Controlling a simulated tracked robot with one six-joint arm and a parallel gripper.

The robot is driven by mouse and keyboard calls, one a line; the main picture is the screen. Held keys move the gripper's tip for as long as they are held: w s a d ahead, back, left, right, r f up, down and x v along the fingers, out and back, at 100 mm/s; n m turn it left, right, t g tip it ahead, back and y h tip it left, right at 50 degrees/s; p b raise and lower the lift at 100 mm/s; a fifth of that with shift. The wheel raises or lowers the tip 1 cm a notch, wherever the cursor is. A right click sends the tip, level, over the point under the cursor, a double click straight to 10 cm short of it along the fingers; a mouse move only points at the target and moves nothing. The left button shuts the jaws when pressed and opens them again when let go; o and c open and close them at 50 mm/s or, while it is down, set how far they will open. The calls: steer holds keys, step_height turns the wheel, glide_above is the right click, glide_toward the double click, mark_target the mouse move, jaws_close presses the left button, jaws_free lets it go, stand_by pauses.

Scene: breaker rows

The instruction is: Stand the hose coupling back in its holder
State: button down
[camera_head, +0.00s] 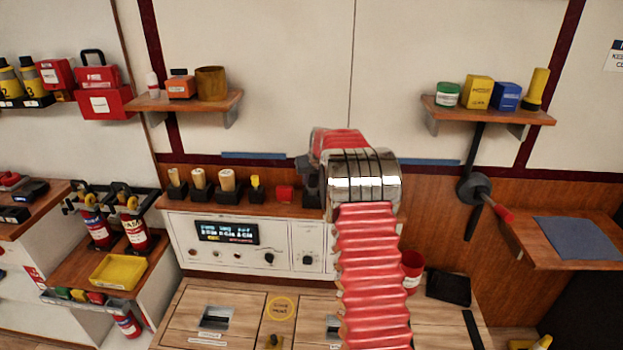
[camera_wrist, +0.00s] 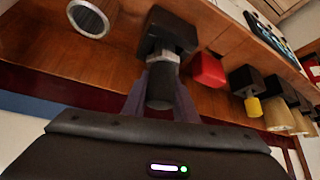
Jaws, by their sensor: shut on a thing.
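The hose coupling (camera_wrist: 160,86), a dark cylinder with a silver collar, is between the fingers of my gripper (camera_wrist: 160,103) in the wrist view. My gripper is shut on it. The collar end points at a black block-shaped holder (camera_wrist: 172,32) on the wooden shelf. The collar meets the holder's face in the picture; I cannot tell how deep it sits. In the head view my gripper (camera_head: 312,185) shows only as a dark part beside the chrome wrist, and my arm hides the coupling.
A red block (camera_wrist: 207,70) sits beside the holder, also visible in the head view (camera_head: 285,193). Beyond it are several black holders with tan and yellow-topped items (camera_head: 198,183). A control panel (camera_head: 250,245) is below the shelf.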

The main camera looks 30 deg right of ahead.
steer(key=shift+f, duration=0.65)
steer(key=c, duration=1.3)
jaws_free()
steer(key=shift+f, duration=0.1)
steer(key=shift+c, duration=0.2)
steer(key=v, duration=1.3)
steer(key=shift+s+r, duration=0.3)
